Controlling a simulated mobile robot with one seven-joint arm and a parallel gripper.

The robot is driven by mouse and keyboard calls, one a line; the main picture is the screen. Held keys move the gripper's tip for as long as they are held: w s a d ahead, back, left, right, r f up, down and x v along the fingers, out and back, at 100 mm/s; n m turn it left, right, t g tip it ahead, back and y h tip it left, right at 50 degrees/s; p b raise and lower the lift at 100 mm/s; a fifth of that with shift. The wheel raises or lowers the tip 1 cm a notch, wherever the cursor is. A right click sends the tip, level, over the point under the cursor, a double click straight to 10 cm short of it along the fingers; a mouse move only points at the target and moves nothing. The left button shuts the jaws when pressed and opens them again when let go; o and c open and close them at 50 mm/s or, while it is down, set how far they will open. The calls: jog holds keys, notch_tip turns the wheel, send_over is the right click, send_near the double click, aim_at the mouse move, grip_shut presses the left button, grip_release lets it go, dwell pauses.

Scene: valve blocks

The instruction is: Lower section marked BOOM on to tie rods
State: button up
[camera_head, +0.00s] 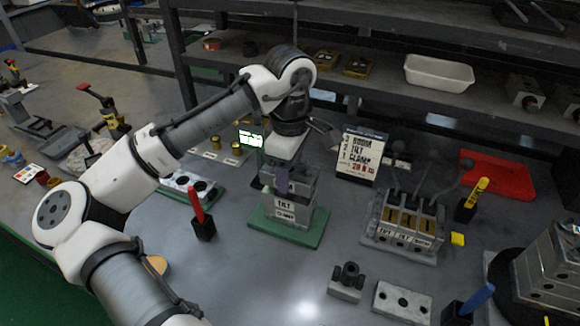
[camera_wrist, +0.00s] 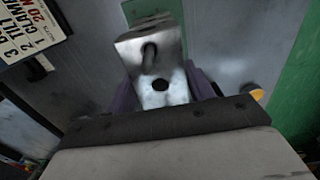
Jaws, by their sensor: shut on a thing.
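My gripper (camera_head: 283,176) is shut on a metal valve section (camera_head: 299,188), directly over the stack on the green base. The section's label is mostly hidden by the fingers, so I cannot read it. In the wrist view the bright metal section (camera_wrist: 160,75) sits between my purple finger pads, with a dark round hole in its face. Below it the stack shows a section marked TILT (camera_head: 290,206) over one marked CLAMP (camera_head: 285,217). I cannot tell whether the held section touches the stack. The tie rods are not clearly visible.
The green base (camera_head: 262,226) stands on the grey bench. A sign card (camera_head: 360,155) listing BOOM, TILT and CLAMP is behind right. A lever valve block (camera_head: 402,228) is to the right, a red-handled tool in a black holder (camera_head: 203,228) to the left.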

jog(key=shift+f+b, duration=0.4)
jog(key=shift+f, duration=0.4)
jog(key=o, duration=1.4)
notch_tip(320, 180, up, 14)
jog(key=shift+f, duration=0.15)
